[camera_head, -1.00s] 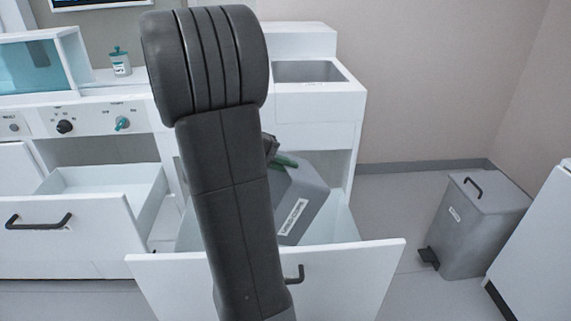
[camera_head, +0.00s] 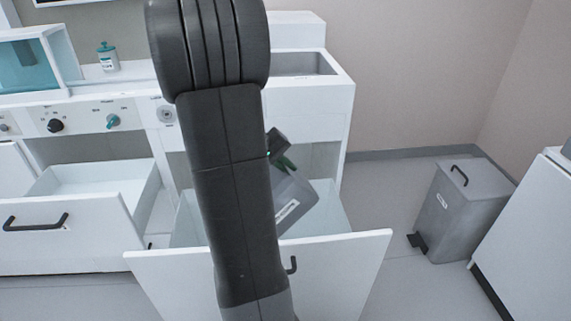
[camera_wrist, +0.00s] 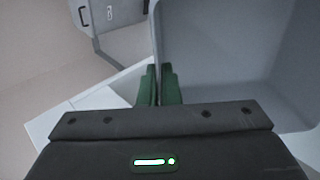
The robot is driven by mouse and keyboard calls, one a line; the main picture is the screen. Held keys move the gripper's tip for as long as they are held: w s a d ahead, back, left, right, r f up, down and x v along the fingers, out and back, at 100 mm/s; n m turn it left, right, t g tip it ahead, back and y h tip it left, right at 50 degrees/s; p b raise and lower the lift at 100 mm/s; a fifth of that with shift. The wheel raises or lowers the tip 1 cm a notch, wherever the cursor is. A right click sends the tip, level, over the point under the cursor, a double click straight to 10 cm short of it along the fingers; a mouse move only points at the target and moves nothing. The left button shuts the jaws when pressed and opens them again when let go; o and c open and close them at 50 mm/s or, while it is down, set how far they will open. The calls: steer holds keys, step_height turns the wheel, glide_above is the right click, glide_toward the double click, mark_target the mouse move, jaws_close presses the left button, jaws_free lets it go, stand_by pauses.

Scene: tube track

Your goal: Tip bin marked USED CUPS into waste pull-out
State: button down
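The small grey bin (camera_head: 302,205) is tilted over the open waste pull-out (camera_head: 345,265) in the head view. It bears a white label that is too small to read now. My arm hides its left part. My gripper (camera_head: 284,160) is at the bin's upper edge, its green fingers partly seen. In the wrist view, the green fingers of my gripper (camera_wrist: 159,85) are closed on the edge of the grey bin (camera_wrist: 215,50), whose smooth grey walls fill the upper right. The inside of the pull-out is mostly hidden.
A grey pedal bin (camera_head: 462,212) stands on the floor at right, beside a white cabinet (camera_head: 525,240). Another drawer (camera_head: 85,225) is open at left. A counter with knobs (camera_head: 112,121) and a sink (camera_head: 303,64) lies behind. Floor between pull-out and pedal bin is clear.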

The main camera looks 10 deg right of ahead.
steer(key=shift+p, duration=0.3)
steer(key=shift+d+f+y+p, duration=0.25)
steer(key=shift+f+y+p, duration=0.05)
steer(key=shift+y+p, duration=0.3)
steer(key=shift+w+d+f+g+y+p, duration=0.1)
steer(key=shift+d+f+g+y+p, duration=0.15)
steer(key=shift+f+y+p, duration=0.6)
steer(key=shift+w+d+f+g+y+p, duration=0.15)
steer(key=shift+f+g+y+p, duration=0.3)
steer(key=shift+p, duration=0.8)
steer(key=shift+s, duration=0.1)
